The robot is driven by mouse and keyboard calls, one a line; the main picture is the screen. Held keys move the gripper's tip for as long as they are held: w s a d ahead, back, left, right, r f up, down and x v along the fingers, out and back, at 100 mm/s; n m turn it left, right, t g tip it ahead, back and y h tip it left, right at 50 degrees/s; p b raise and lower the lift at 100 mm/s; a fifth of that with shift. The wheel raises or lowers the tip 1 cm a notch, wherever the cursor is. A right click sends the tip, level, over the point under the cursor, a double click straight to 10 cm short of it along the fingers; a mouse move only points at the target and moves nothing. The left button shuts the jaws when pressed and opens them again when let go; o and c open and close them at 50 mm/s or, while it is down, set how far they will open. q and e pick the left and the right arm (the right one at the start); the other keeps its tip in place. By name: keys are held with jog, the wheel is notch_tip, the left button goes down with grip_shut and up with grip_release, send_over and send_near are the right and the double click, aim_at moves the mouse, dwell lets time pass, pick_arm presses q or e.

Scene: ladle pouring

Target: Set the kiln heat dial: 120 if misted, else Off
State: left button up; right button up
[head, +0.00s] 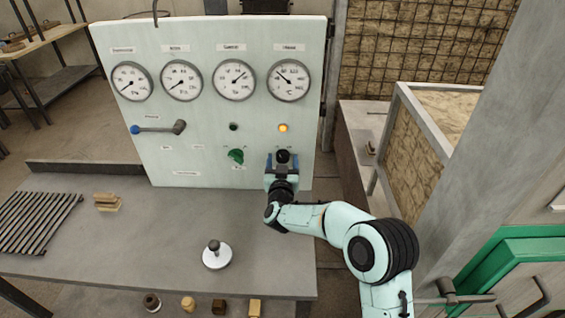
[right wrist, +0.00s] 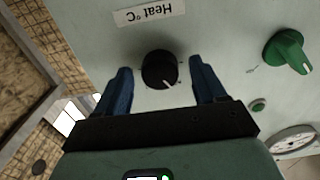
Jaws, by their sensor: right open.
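The heat dial is a black round knob (right wrist: 160,69) on the pale panel, with a white pointer line toward its lower right in the right wrist view. A label reading "Heat °C" (right wrist: 149,12) shows upside down there. In the head view the dial (head: 283,156) is low on the panel's right side, partly hidden by my gripper. My right gripper (head: 282,164) is open in front of it; in the right wrist view its blue fingers (right wrist: 163,85) stand on either side of the knob, apart from it. Dial marks are too small to read. My left gripper is out of view.
A green knob (head: 236,156) sits left of the dial. Above are a lit amber lamp (head: 283,128), a dark lamp (head: 233,127) and several gauges. A blue-tipped lever (head: 158,128) is at left. A white round object with a black knob (head: 216,257) stands on the bench.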

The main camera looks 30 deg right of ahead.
jog(key=c, duration=1)
jog(key=shift+c, duration=0.2)
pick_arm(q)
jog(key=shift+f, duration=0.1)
pick_arm(e)
jog(key=m+b, duration=0.3)
jog(key=shift+f+b, duration=0.2)
jog(key=shift+b, duration=0.15)
jog(key=m+b, duration=0.3)
jog(key=shift+m, duration=0.4)
jog(key=m+b, duration=0.3)
jog(key=shift+a+r+m, duration=0.1)
jog(key=shift+m, duration=0.3)
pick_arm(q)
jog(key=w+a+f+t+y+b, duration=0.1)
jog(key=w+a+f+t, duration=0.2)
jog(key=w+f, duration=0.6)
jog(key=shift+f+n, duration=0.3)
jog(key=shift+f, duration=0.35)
pick_arm(e)
jog(key=shift+r+m, duration=0.1)
jog(key=shift+m, duration=0.6)
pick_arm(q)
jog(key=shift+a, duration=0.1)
